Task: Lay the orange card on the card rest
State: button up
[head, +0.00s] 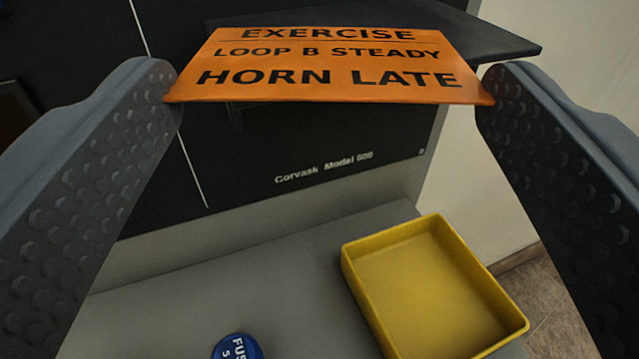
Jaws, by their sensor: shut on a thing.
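The orange card (330,66) reads "EXERCISE", "LOOP B STEADY", "HORN LATE". My gripper (328,88) is shut on it, with one finger at its left edge and one at its right edge. The card lies roughly flat, its print upright to me. A dark flat shelf, which looks like the card rest (492,38), juts from the black panel behind and beneath the card. The card overlaps most of it in this view and hides its middle. I cannot tell whether the card touches it.
A pale wall stands at right.

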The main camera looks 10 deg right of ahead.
jog(key=shift+f, duration=0.15)
jog(key=o, duration=0.9)
jog(key=s, duration=0.4)
jog(key=s+a, duration=0.1)
jog(key=s, duration=0.7)
jog(key=shift+a+p, duration=0.15)
jog(key=shift+p, duration=0.25)
